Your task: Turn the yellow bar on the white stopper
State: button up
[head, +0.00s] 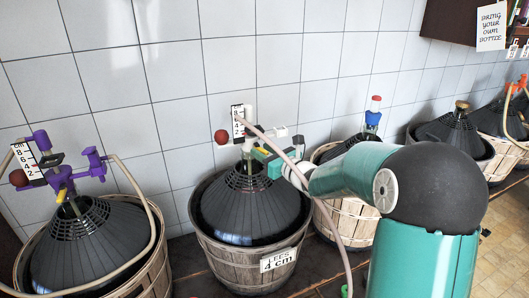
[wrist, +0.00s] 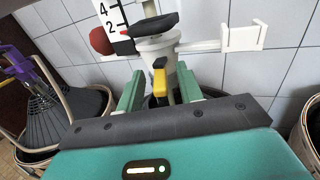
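The white stopper (wrist: 156,52) fills the upper middle of the wrist view, with a white arm and bracket to its right. My gripper (wrist: 159,88) is open, with one green finger on each side of the bar and a visible gap on both sides. In the head view the stopper (head: 249,128) sits on the middle demijohn (head: 250,205), and my gripper (head: 266,160) reaches it from the right. The bar is hardly visible there.
A scale card (head: 238,120) and a red ball (head: 221,136) are beside the stopper. A purple-topped demijohn (head: 90,245) stands left; more stand right. A tiled wall (head: 160,80) is close behind.

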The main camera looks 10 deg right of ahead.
grip_shut()
jog(key=shift+w+d+n+g+y, duration=0.1)
jog(key=shift+d+n+g+y, duration=0.05)
jog(key=shift+n+g+y, duration=0.2)
jog(key=n+g+y, duration=0.2)
jog(key=g+y, duration=0.1)
jog(key=w+d+n+g+y, duration=0.1)
jog(key=n+y, duration=0.1)
jog(key=shift+w+d+n+g+y, duration=0.1)
jog(key=shift+w+n+g+y, duration=0.1)
jog(key=shift+n+g+y, duration=0.7)
jog(key=shift+w+d+n+g+y, duration=0.15)
jog(key=shift+n+g+y, duration=0.2)
jog(key=shift+n+g, duration=1)
jog(key=shift+a+m+g, duration=0.1)
jog(key=shift+m+g, duration=0.2)
jog(key=shift+g, duration=0.2)
grip_release()
